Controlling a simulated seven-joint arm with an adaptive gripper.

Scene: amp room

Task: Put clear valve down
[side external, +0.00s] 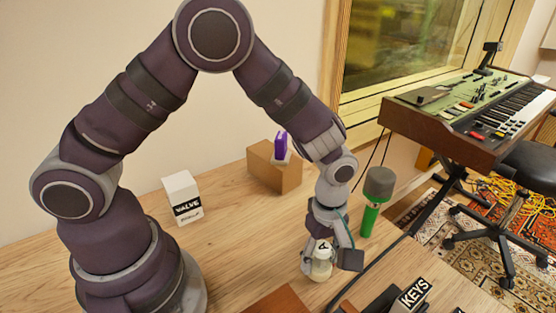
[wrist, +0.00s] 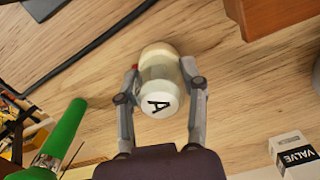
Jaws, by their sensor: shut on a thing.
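The clear valve (side external: 321,268) is a small rounded bulb, see-through in its middle, with a pale cap marked with a black "A". It also shows in the wrist view (wrist: 157,88). My gripper (side external: 328,262) points down and is shut on it, one finger on each side, as the wrist view (wrist: 160,72) shows. The valve is roughly upright at or just above the wooden table (side external: 235,235); I cannot tell whether its lower end touches the wood.
A white "VALVE" box (side external: 183,198) stands at the left. A brown block (side external: 275,175) with a purple item stands behind. A green-handled microphone (side external: 370,220) is right of my gripper. A dark cable (side external: 372,268) and a "KEYS" label (side external: 415,292) lie in front. Bare wood lies left of my gripper.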

